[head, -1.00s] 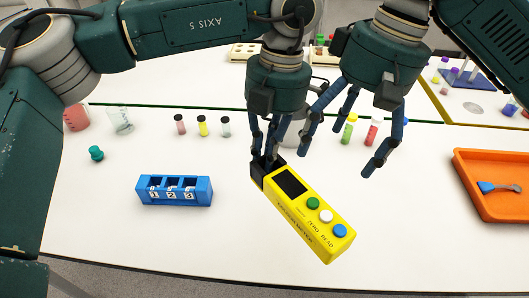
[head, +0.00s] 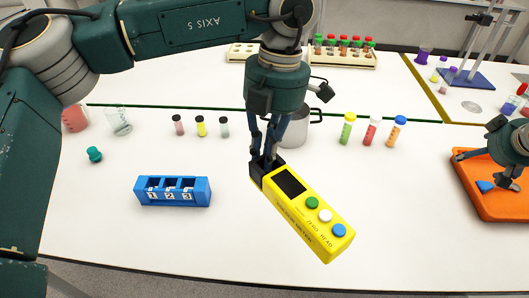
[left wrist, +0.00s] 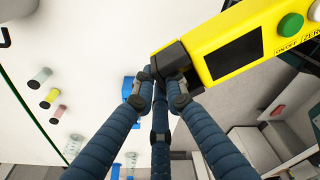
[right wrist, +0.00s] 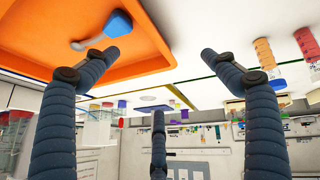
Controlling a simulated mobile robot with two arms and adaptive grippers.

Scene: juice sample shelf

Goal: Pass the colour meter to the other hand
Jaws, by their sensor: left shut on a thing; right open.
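The yellow colour meter (head: 306,216) has a dark screen and green, white and blue buttons. My left gripper (head: 262,160) is shut on its black end and holds it above the white table, the button end pointing down and right. In the left wrist view the fingers close on the black end of the colour meter (left wrist: 232,58). My right gripper (head: 484,172) is at the far right, over the orange tray (head: 500,208), apart from the meter. In the right wrist view its fingers (right wrist: 160,52) are spread and empty.
A blue numbered rack (head: 172,191) stands left of the meter. Small vials (head: 201,126) and capped tubes (head: 372,131) stand behind, with a grey mug (head: 295,130) between them. A blue-ended tool (right wrist: 117,24) lies in the orange tray. The table between meter and tray is clear.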

